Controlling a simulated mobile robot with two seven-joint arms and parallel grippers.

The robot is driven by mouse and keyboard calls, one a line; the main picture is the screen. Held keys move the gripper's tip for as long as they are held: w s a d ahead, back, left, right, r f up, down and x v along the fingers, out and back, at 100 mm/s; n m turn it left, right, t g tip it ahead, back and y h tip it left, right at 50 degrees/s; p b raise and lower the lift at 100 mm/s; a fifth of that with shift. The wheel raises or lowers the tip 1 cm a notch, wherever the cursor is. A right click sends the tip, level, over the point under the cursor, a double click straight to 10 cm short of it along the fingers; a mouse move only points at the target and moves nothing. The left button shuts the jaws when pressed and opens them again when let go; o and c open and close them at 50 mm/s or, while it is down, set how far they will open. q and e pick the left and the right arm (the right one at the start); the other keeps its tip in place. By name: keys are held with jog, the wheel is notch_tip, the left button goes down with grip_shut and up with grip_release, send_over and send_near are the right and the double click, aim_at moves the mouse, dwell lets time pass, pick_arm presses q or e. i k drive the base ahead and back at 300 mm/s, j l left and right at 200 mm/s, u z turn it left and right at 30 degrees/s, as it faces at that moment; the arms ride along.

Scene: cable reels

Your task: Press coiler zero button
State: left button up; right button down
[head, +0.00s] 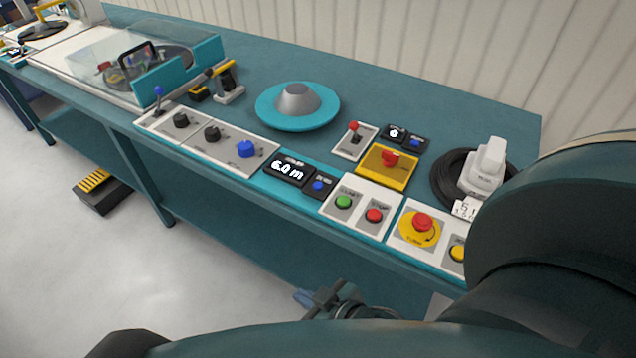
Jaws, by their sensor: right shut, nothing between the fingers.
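A display (290,169) reading 6.0 m is set in the teal front strip of the bench. A blue button (319,186) on a black plate with a small label sits just right of it. A second blue button (416,142) stands farther back, beside a small display (394,132) that seems to read 0. My right gripper (306,297) is low in front of the bench, below the front panel and apart from both buttons. It is shut and empty, partly hidden by my dark arm. My left gripper is not in view.
Green (343,202) and red (374,215) buttons and a red emergency stop (422,222) lie right of the blue button. Black and blue knobs (246,148) lie left. A teal cone disc (297,104) and a black cable coil (449,180) are behind. A yellow-striped pedal (98,186) is on the floor.

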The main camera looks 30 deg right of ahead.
aim_at(318, 186)
jog(key=i+j, duration=0.4)
jog(key=i+z, duration=0.1)
jog(key=z, duration=1.3)
